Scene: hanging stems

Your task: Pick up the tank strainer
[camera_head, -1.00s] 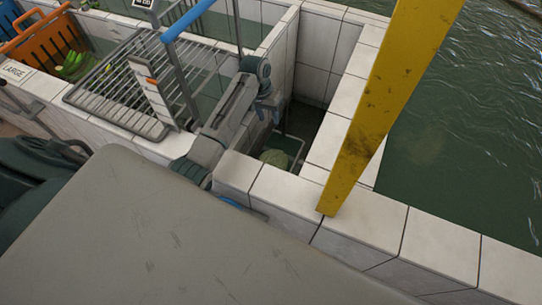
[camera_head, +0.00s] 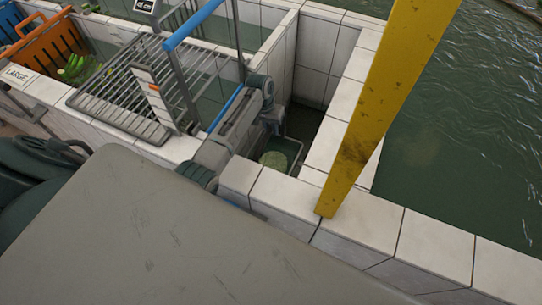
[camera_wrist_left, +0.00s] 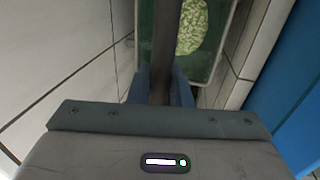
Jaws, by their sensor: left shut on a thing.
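The tank strainer (camera_head: 292,139) is down in the narrow tiled tank. It shows as a thin pale frame around a dark green net, with a pale green speckled clump (camera_head: 274,160) at it. In the left wrist view the strainer (camera_wrist_left: 213,62) lies beyond the fingers, with the clump (camera_wrist_left: 191,27) inside its rim. My left gripper (camera_head: 272,122) reaches down into the tank opening. In the left wrist view its fingers (camera_wrist_left: 165,88) are shut on a dark upright bar, apparently the strainer's handle. The bar hides part of the net. My right gripper is not in view.
White tiled walls (camera_head: 345,100) enclose the tank closely. A yellow post (camera_head: 370,110) stands on the ledge at right. A metal rack (camera_head: 125,95) with a blue-handled bar (camera_head: 193,24) is at left, near an orange crate (camera_head: 50,50). Open water (camera_head: 460,120) lies at right.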

